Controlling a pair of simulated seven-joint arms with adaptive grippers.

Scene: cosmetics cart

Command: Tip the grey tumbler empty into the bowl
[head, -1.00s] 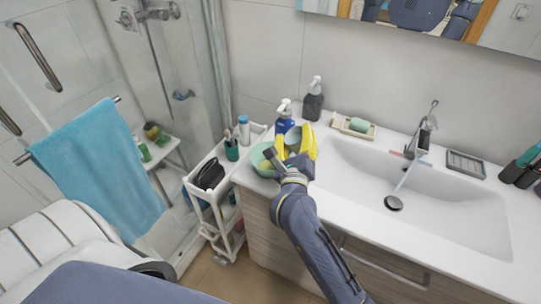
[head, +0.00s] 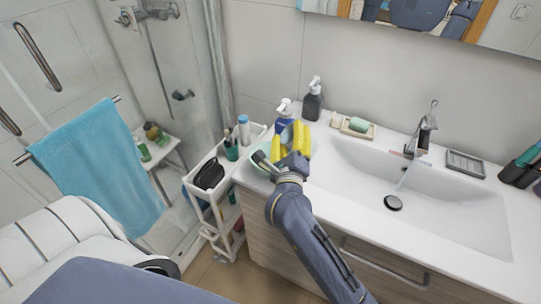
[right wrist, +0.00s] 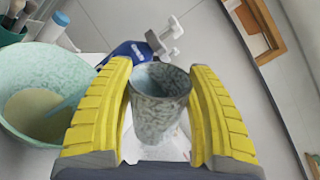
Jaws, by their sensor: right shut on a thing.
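The grey speckled tumbler (right wrist: 160,95) sits between the two yellow fingers of my right gripper (right wrist: 158,110), which is shut on it. Its mouth faces up in the right wrist view and its inside looks blue-grey; I cannot make out any contents. The mint-green bowl (right wrist: 50,62) is to the left of the tumbler, apart from it, with something pale yellowish inside. In the head view my right gripper (head: 288,138) is over the left end of the counter and hides part of the bowl (head: 257,150). My left gripper is not in view.
A blue pump bottle (head: 283,122) stands close behind the gripper, with a dark pump bottle (head: 312,103) farther back. A soap dish (head: 357,131) and the sink basin (head: 430,190) lie to the right. A white cart (head: 200,190) stands left of the counter.

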